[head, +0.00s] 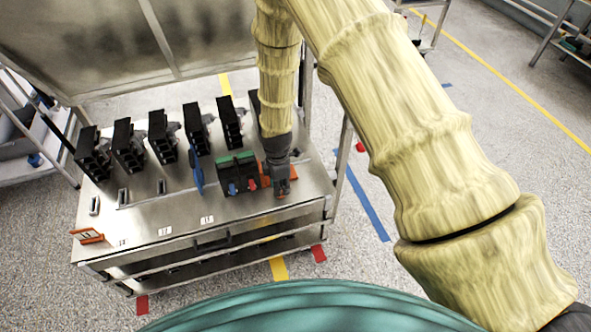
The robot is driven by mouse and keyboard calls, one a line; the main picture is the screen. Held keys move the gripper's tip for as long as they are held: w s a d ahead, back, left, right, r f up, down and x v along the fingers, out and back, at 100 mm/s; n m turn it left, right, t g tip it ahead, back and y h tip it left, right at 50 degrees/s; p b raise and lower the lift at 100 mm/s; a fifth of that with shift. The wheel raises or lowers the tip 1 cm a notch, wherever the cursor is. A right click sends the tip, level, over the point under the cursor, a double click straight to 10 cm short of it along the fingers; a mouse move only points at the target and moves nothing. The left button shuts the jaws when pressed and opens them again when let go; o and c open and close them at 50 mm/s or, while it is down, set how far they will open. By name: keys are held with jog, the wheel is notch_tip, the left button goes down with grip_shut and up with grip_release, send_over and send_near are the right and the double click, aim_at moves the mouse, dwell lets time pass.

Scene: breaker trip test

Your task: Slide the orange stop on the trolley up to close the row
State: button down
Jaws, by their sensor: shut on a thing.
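The steel trolley (185,222) stands ahead of me. Near its right end a short row of dark modules with green tops (236,160) sits on the top, with blue and red parts at the front. The orange stop (293,171) is at the right end of this row, mostly hidden by my gripper. My gripper (281,187) points down over the stop and is shut on it. I cannot tell whether the stop touches the last module.
Several black breakers (162,137) stand along the back of the trolley top. A blue plate (195,172) stands upright left of the row. An orange-framed sign (87,236) is at the front left corner. The front middle of the top is mostly clear.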

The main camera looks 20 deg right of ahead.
jog(key=shift+a+p, duration=0.3)
jog(key=shift+a, duration=2.9)
jog(key=c, duration=1.1)
grip_release()
jog(key=shift+o, duration=0.2)
notch_tip(320, 180, up, 12)
jog(key=s+d+f+m, duration=0.5)
jog(key=s+f, duration=0.4)
jog(key=f, duration=0.1)
jog(key=s+d+f+m, duration=0.2)
jog(key=s+d+m, duration=0.1)
jog(key=s, duration=0.6)
jog(key=s+d+f+m, duration=0.3)
jog(key=s+m, duration=0.3)
jog(key=s, duration=0.3)
jog(key=s+d+f+m, duration=0.3)
jog(key=s+d+m, duration=0.2)
jog(key=s, duration=0.4)
jog(key=shift+d+f, duration=0.25)
